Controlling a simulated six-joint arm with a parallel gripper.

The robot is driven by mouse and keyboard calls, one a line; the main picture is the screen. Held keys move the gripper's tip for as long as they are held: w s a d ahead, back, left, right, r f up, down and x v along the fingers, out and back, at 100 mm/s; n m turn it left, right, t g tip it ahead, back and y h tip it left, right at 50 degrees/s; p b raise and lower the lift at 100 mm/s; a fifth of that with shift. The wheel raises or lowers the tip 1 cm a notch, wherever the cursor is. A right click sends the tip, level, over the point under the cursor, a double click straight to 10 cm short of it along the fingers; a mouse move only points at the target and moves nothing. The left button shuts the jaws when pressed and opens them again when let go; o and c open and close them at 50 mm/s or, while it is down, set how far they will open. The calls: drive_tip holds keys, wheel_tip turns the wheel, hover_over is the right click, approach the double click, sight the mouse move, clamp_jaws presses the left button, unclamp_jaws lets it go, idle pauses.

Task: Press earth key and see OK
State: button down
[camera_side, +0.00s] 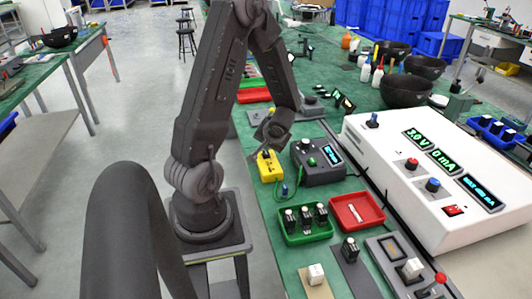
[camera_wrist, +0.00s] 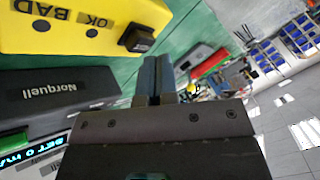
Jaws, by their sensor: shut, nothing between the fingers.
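The yellow tester (camera_side: 269,169) stands on the green bench, just below my gripper (camera_side: 266,150) in the side view. In the wrist view the yellow tester (camera_wrist: 65,25) fills the upper left, with "BAD" and "OK" labels upside down. A dark round spot sits beside each label, and neither looks lit. A black square key (camera_wrist: 137,37) is on its right end. My gripper (camera_wrist: 157,62) is shut and empty, to the lower right of the key in that view. I cannot tell whether it touches the tester.
A dark Norquell unit (camera_side: 319,163) with a lit display stands close to the tester's right. In front are a green tray (camera_side: 305,238) of black parts and a red tray (camera_side: 345,222). A large white power unit (camera_side: 430,215) takes up the right side.

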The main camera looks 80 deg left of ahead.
sight(268, 152)
drive_tip(key=shift+f, duration=0.45)
idle(0.4)
drive_tip(key=shift+r, duration=0.9)
drive_tip(key=shift+r, duration=0.1)
drive_tip(key=shift+r, duration=2.4)
drive_tip(key=shift+d, duration=0.1)
